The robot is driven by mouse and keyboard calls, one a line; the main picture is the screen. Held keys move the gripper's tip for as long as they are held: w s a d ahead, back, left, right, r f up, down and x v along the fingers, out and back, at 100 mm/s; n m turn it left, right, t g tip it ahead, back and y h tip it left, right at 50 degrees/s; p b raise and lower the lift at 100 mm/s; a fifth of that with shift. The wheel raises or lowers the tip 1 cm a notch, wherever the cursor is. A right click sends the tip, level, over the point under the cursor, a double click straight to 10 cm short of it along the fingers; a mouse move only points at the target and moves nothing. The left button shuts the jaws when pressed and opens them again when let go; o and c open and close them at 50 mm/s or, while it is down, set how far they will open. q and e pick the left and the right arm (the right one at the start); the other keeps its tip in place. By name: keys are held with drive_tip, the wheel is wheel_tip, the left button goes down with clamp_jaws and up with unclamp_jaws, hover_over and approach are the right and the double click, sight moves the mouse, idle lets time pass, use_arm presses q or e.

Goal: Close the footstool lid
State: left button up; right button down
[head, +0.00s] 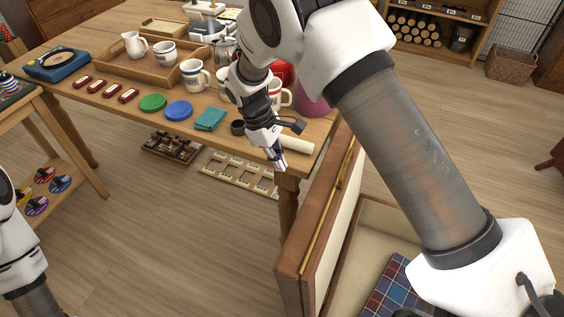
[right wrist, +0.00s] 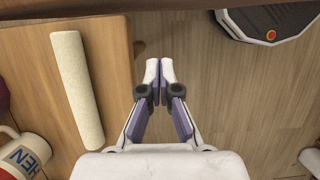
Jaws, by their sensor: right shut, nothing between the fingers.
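The footstool stands at the lower right of the head view, with its lid (head: 317,235) open and upright. The lid has a brown outer side, a pale inner side and a gold-coloured strip along it. The footstool's open box (head: 375,222) has a cream lining and holds a blue and red checked cloth (head: 392,287). My right arm hides part of the box. My right gripper (head: 281,163) is shut and empty, in front of the table edge, up and left of the lid and apart from it. It also shows in the right wrist view (right wrist: 160,75). My left gripper is out of view.
The wooden table (head: 110,115) holds mugs, a tray, coasters and a cream roll (head: 297,145) near its right corner, close to my right gripper. A table leg (head: 287,205) stands beside the lid.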

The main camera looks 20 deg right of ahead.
drive_tip(key=s+d+f, duration=0.4)
drive_tip(key=s+f, duration=0.1)
drive_tip(key=f, duration=0.1)
drive_tip(key=shift+d, duration=0.15)
